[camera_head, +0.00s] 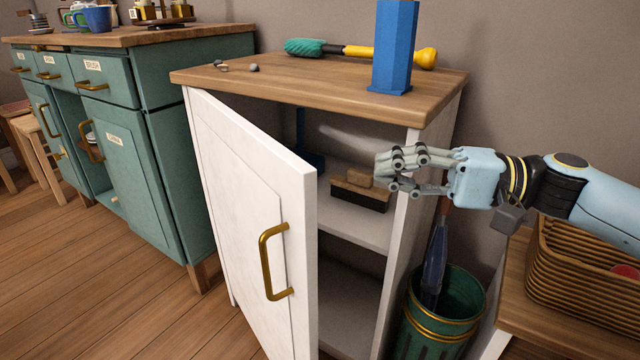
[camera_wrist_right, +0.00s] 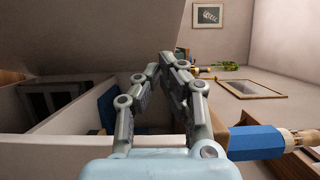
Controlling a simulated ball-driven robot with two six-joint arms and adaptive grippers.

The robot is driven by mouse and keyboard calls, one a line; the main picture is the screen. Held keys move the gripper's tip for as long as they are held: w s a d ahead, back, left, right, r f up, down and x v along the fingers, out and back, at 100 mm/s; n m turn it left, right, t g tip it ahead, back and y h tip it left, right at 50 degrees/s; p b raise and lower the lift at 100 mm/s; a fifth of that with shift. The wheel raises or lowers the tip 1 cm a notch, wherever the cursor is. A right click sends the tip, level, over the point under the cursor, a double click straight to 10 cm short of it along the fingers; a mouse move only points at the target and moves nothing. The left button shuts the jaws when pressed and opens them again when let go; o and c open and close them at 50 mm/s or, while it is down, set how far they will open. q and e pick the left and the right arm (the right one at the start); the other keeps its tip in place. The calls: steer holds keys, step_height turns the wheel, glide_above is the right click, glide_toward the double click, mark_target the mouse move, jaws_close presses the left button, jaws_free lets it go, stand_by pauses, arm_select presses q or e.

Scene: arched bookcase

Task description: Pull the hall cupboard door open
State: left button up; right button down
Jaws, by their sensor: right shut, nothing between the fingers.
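The white hall cupboard (camera_head: 420,135) has a wooden top and stands in the middle of the head view. Its white door (camera_head: 235,190) is hinged on the left and stands wide open toward me. The brass handle (camera_head: 268,262) is on the door's outer face. My right gripper (camera_head: 385,172) is shut and empty, in front of the cupboard's right side and clear of the handle. In the right wrist view its fingers (camera_wrist_right: 165,62) come together over the cupboard's opening. My left gripper is in neither view.
A brush (camera_head: 360,190) lies on the inner shelf. A blue box (camera_head: 394,45) and a duster (camera_head: 310,47) are on the cupboard top. A green bin (camera_head: 455,310) with an umbrella and a wicker basket (camera_head: 575,275) stand at right. A green cabinet (camera_head: 150,180) stands at left.

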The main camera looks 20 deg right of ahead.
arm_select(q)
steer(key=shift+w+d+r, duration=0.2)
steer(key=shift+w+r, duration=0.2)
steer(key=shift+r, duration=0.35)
arm_select(e)
steer(key=w+a, duration=0.2)
steer(key=a, duration=0.7)
steer(key=shift+a, duration=0.15)
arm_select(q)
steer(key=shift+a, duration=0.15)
arm_select(e)
steer(key=shift+a, duration=0.1)
